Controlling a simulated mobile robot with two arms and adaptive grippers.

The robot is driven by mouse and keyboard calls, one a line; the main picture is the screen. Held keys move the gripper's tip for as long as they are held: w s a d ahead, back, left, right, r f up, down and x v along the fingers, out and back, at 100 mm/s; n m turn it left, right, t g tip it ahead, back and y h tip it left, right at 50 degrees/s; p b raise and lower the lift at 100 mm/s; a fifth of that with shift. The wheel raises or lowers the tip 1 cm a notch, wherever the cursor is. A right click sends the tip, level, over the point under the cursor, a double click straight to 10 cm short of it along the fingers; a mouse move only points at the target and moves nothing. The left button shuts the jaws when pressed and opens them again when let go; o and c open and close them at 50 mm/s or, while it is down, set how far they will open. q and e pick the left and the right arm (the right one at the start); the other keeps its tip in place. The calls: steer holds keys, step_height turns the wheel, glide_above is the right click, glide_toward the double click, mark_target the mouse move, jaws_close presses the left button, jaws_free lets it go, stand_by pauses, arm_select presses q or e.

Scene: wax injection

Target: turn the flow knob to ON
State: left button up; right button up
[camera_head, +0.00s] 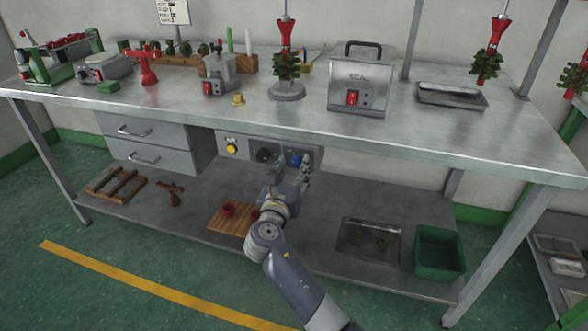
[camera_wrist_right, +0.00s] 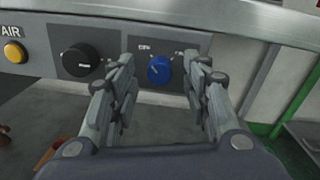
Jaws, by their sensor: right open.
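A blue knob (camera_head: 295,160) sits on the grey panel under the table's front edge. In the right wrist view the blue knob (camera_wrist_right: 159,68) shows a pale mark that seems to point up and left. Small lettering above it is too blurred to read surely. My right gripper (camera_head: 291,170) is open in front of the panel. In the wrist view its fingertips (camera_wrist_right: 160,62) stand on either side of the blue knob, with gaps; I cannot tell their depth. A black knob (camera_wrist_right: 81,60) is left of it. Which knob is labelled flow is not legible.
A yellow button (camera_wrist_right: 14,51) marked AIR is at the panel's left. The metal tabletop (camera_head: 420,130) overhangs the panel. Drawers (camera_head: 150,145) are left. The lower shelf (camera_head: 315,230) holds a wooden board (camera_head: 230,222), a metal tray (camera_head: 370,243) and a green bin (camera_head: 440,252).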

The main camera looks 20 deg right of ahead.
arm_select(q)
steer(key=shift+r, duration=0.3)
arm_select(e)
steer(key=shift+w+d, duration=0.25)
steer(key=shift+w, duration=0.15)
steer(key=shift+c, duration=0.3)
jaws_close()
